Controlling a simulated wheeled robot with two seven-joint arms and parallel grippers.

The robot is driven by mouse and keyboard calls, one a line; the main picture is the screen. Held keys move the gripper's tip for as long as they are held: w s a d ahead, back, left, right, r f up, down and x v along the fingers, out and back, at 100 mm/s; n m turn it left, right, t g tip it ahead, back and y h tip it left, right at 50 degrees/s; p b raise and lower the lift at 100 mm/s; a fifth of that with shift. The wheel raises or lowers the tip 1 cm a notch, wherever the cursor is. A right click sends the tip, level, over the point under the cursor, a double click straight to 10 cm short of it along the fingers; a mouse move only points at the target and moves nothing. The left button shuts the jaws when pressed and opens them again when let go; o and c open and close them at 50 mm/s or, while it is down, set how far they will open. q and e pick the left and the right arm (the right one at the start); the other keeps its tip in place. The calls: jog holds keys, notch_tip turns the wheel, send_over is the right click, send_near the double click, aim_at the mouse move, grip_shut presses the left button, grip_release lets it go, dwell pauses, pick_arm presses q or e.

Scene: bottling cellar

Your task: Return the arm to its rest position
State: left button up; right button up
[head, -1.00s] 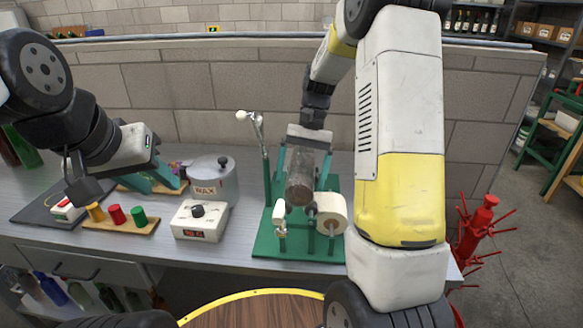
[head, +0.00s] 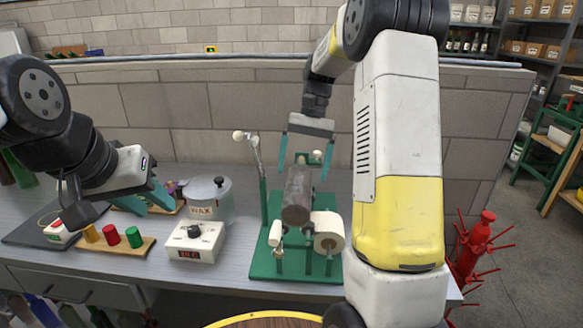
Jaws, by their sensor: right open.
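My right gripper (head: 306,152) is open above the back of the green bottle stand, its two teal fingers spread and pointing down with nothing between them. A dark, dusty bottle (head: 297,194) lies in the green stand (head: 262,262), just in front of and below the fingers. My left gripper (head: 158,198) is at the left, over the bench beside the wax pot. Its teal fingers show only in part from the side, so its opening is unclear.
A wax pot (head: 210,204) and its heater box (head: 196,242) stand left of the stand. A wooden strip with red (head: 111,236), yellow and green caps lies further left. A red bottle tree (head: 478,245) stands at the right. A block wall (head: 190,105) rises behind.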

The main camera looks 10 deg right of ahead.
jog(key=shift+r, duration=0.1)
jog(key=s+r+t, duration=0.1)
jog(key=s+r, duration=0.1)
jog(key=s+r+t, duration=0.1)
jog(key=r, duration=0.1)
jog(key=shift+s+a+n, duration=0.15)
jog(key=shift+s+n, duration=0.15)
jog(key=shift+s, duration=0.1)
jog(key=s+a+r+n+t, duration=0.2)
jog(key=s+t, duration=0.6)
jog(key=s, duration=0.8)
jog(key=shift+s+r+n+h, duration=0.2)
jog(key=shift+r+n+h, duration=0.1)
jog(key=shift+r+n, duration=0.15)
